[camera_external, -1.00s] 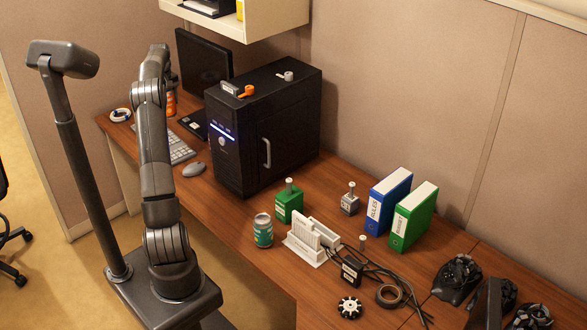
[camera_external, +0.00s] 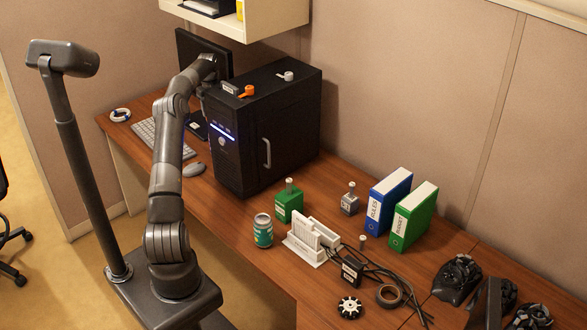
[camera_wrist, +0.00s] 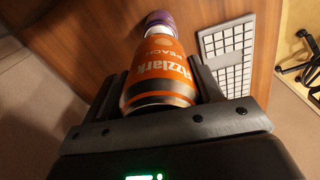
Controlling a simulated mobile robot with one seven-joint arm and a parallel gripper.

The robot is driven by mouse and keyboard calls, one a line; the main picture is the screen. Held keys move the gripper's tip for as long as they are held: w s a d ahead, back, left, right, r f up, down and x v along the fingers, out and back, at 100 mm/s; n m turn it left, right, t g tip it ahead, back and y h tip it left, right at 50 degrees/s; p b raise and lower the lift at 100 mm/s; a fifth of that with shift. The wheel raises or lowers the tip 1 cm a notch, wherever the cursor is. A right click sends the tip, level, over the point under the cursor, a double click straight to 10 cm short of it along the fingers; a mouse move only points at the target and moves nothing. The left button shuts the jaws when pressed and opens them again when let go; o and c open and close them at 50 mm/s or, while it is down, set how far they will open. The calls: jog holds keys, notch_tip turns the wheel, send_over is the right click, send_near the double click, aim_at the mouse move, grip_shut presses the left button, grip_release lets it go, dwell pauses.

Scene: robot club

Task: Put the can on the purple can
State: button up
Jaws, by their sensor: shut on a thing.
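My gripper (camera_wrist: 160,90) is shut on an orange can (camera_wrist: 163,72) with white lettering; a finger shows on each side of it. Past its far end, a purple piece (camera_wrist: 160,19), apparently the purple can, is partly seen; I cannot tell whether the two touch. In the external view my arm reaches toward the monitor's front, beside the computer tower, and the gripper end and the orange can are mostly hidden there. A green can (camera_external: 263,230) stands on the desk at the near edge.
The black computer tower (camera_external: 285,130) stands close right of my gripper end. The monitor (camera_external: 190,55) is behind it. The keyboard (camera_external: 160,138) and mouse (camera_external: 194,169) lie nearby; the keyboard also shows in the wrist view (camera_wrist: 228,55). Binders (camera_external: 414,216) stand farther right.

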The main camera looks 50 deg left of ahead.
jog(key=shift+f, duration=2.15)
jog(key=shift+f, duration=0.15)
jog(key=o, duration=1.2)
notch_tip(320, 180, up, 12)
jog(key=shift+r, duration=0.15)
